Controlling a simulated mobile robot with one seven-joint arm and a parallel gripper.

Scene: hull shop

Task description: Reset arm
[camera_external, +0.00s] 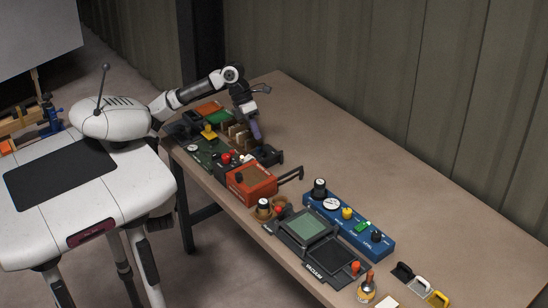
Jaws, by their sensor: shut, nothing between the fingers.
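My arm reaches from the white base over the far left part of the table, bent at the elbow with its end pointing down. My gripper (256,137) is low over the devices there, beside a brown slotted block (236,134). Its fingers are shut and hold nothing that I can see. They are small and dark in this view, and I cannot tell whether they touch anything.
A brown table (420,195) holds an orange box (250,184) with a black handle, a blue panel (345,225) with knobs, a grey device with a green screen (306,226), and clips (418,286). The table's back right is clear. A ribbed wall stands behind.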

